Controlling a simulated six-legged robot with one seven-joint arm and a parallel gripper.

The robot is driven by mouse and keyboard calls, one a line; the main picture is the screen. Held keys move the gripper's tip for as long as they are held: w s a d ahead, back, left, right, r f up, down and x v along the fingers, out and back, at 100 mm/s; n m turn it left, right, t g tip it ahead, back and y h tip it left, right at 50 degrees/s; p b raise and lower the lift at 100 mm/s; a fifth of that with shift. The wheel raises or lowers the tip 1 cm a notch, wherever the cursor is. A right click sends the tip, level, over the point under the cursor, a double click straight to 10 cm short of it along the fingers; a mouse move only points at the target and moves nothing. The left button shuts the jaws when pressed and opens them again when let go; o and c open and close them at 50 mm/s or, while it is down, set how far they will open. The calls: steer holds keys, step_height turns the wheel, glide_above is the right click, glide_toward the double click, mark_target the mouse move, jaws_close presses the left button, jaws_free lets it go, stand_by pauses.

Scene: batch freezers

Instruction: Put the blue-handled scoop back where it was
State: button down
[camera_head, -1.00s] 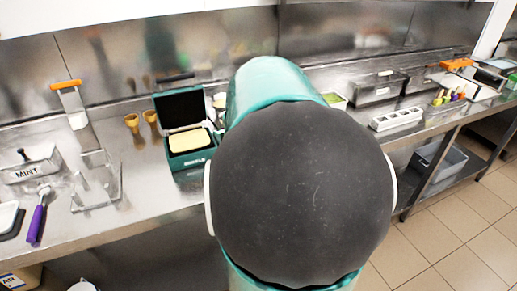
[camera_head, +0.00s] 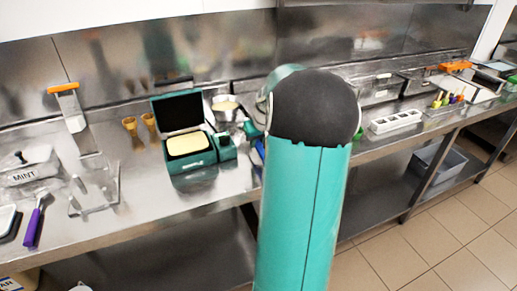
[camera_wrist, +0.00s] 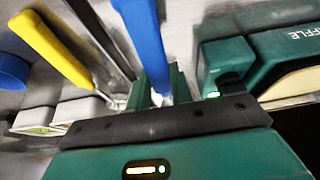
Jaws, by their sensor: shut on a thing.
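My gripper (camera_wrist: 160,92) is shut on the blue handle of the scoop (camera_wrist: 144,35) in the wrist view. The handle stands up between the two green fingers. The scoop's head is not clearly visible there. In the head view a small blue patch (camera_head: 259,149) shows beside my arm, perhaps the same handle; my arm hides most of the gripper. A yellow-handled tool (camera_wrist: 52,45) lies left of the blue handle in the wrist view, near white containers (camera_wrist: 75,112).
A green waffle maker (camera_head: 188,165) stands open left of my arm; it is close on the right in the wrist view (camera_wrist: 285,50). A metal bowl (camera_head: 225,107) is behind it. Left are cones (camera_head: 130,125), a clear stand (camera_head: 95,205) and a purple-handled tool (camera_head: 35,222). A white compartment tray (camera_head: 397,121) stands right.

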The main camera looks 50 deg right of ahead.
mark_target(258, 157)
steer(key=shift+d+f, duration=0.2)
steer(key=shift+f, duration=1.6)
steer(key=shift+f, duration=0.15)
steer(key=c, duration=1.3)
jaws_free()
steer(key=shift+o, duration=0.2)
